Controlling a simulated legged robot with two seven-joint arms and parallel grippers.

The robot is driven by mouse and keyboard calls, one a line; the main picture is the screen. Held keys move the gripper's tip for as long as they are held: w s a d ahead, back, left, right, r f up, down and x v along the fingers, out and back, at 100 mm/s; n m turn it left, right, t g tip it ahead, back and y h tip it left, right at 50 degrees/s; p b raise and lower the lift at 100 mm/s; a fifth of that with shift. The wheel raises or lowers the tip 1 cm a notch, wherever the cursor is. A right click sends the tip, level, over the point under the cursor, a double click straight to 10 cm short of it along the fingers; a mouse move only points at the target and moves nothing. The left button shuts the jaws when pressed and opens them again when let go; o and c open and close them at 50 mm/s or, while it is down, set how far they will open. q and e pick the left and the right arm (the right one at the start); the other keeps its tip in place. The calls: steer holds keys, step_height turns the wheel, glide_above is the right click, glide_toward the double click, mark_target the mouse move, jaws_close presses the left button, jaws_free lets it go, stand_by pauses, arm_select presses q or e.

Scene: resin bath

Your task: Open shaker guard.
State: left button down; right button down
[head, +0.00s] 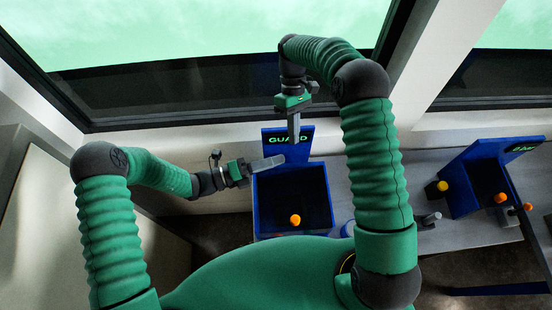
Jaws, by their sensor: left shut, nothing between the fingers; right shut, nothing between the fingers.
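A blue box-like unit (318,195) stands in the middle, with an upright blue panel (304,148) at its back. The panel carries green lettering reading GUARD, partly hidden by my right gripper. An orange knob (295,219) shows toward the unit's front; I cannot tell whether it is on a cover or inside. My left gripper (277,161) is shut and empty at the upper left corner of the unit, pointing right. My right gripper (294,140) is shut and empty, pointing down in front of the lettering. I cannot tell whether either touches the unit.
A second blue unit (470,180) stands at the right on the grey bench (430,165), with a yellow-topped knob (442,185) and orange knobs (500,198). A small grey cylinder (431,218) stands near it. A window wall runs behind. My green body hides the front.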

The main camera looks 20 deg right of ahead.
steer(key=c, duration=1.8)
jaws_free()
steer(key=shift+s+a+r, duration=0.1)
steer(key=shift+a, duration=0.3)
steer(key=o, duration=0.7)
steer(key=shift+a, duration=0.2)
arm_select(q)
steer(key=shift+s+a, duration=0.1)
steer(key=shift+a, duration=0.3)
arm_select(e)
steer(key=shift+d, duration=0.15)
arm_select(q)
steer(key=shift+d, duration=0.1)
arm_select(e)
steer(key=shift+d, duration=0.15)
